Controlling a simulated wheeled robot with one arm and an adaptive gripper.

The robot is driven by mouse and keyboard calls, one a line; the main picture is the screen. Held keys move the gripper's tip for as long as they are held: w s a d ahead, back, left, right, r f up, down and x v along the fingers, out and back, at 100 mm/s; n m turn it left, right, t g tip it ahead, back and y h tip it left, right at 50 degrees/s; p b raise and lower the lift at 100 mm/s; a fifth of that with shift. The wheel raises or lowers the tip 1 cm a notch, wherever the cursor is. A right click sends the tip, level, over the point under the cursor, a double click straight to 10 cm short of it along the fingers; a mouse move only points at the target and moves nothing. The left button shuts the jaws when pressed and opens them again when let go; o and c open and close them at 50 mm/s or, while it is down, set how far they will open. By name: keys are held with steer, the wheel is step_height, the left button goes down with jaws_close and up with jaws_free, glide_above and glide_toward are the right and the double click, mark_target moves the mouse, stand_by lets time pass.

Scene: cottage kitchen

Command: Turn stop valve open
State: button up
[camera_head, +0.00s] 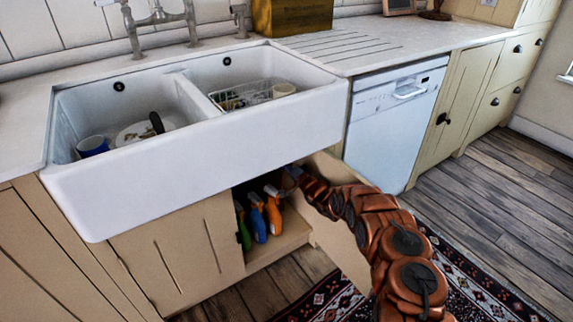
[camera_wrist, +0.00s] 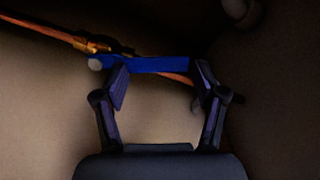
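The stop valve shows in the wrist view as a flat blue lever (camera_wrist: 155,65) beside a brass-coloured fitting on a thin copper pipe (camera_wrist: 45,29). The pipe slants down from upper left and passes behind the lever, which lies nearly level in the picture. My gripper (camera_wrist: 160,76) has its two fingers wide apart, with the lever crossing at their tips. I cannot tell whether either finger touches it. In the head view my arm reaches into the cupboard under the sink; the valve is hidden there and the gripper (camera_head: 293,173) is barely visible at the opening.
The cupboard door (camera_head: 340,235) stands open close beside my arm. Several spray bottles (camera_head: 258,217) stand inside at the left. The white sink (camera_head: 210,150) overhangs the opening. A dishwasher (camera_head: 396,120) is to the right, and a patterned rug (camera_head: 465,285) lies in front.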

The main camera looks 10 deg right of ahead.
steer(key=o, duration=0.3)
steer(key=shift+w+a+r, duration=0.1)
steer(key=shift+a+r, duration=0.15)
steer(key=shift+r, duration=0.05)
steer(key=shift+o, duration=0.4)
steer(key=shift+d+f, duration=0.2)
steer(key=v, duration=1.2)
